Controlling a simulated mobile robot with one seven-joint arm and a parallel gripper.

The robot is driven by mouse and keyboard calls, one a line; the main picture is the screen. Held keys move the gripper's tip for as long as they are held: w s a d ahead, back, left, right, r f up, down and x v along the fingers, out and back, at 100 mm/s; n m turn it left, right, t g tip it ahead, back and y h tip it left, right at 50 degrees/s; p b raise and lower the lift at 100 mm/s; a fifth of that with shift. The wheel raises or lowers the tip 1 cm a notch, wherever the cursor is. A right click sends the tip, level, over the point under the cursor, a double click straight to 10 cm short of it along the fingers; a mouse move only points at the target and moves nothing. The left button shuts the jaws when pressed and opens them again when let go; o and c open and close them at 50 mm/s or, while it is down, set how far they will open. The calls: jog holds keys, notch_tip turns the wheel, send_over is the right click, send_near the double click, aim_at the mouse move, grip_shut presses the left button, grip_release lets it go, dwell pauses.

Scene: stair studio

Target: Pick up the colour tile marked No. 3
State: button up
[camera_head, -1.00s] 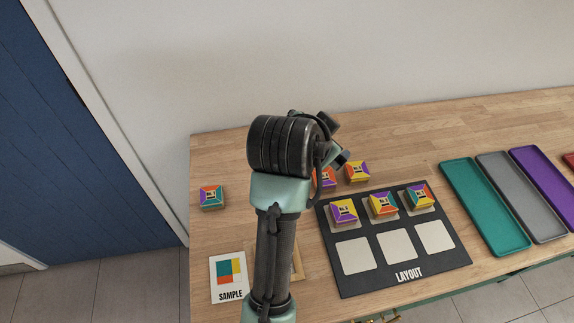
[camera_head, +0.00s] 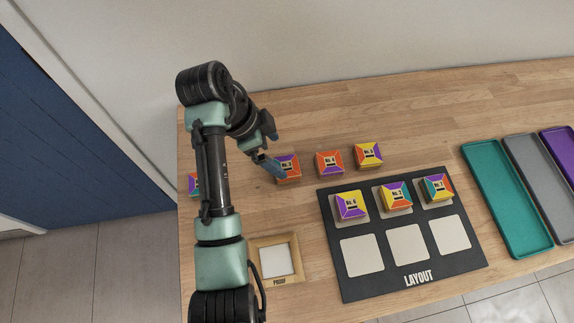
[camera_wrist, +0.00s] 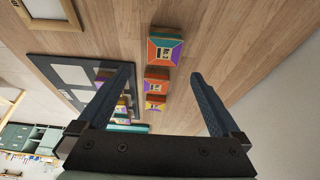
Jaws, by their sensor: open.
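Three loose tiles stand in a row behind the layout board: a left one (camera_head: 289,169), a middle one (camera_head: 330,164) and a right, yellow-topped one (camera_head: 369,155). Their numbers are too small to read surely, so I cannot tell which is No. 3. My gripper (camera_head: 275,150) is open and empty, above and close to the left tile, partly covering it. In the wrist view the row runs between my open fingers (camera_wrist: 162,72): the left tile (camera_wrist: 165,47) lies beyond the fingertips, the middle (camera_wrist: 157,79) and right (camera_wrist: 154,102) ones lower down.
A black layout board (camera_head: 374,281) holds three tiles in its back row; its front pads are bare. A wooden proof frame (camera_head: 256,258) lies left of it. Another tile (camera_head: 193,184) is mostly hidden by my arm. Long trays (camera_head: 508,200) stand right. The table behind the tiles is clear.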

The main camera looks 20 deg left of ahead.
aim_at(289, 165)
jog(key=x, duration=0.8)
jog(key=shift+w+a+f+p, duration=0.15)
jog(key=shift+a+f+p, duration=0.1)
jog(key=shift+p, duration=0.15)
jog(key=c, duration=1.4)
jog(key=shift+o, duration=0.2)
jog(key=shift+r, duration=0.1)
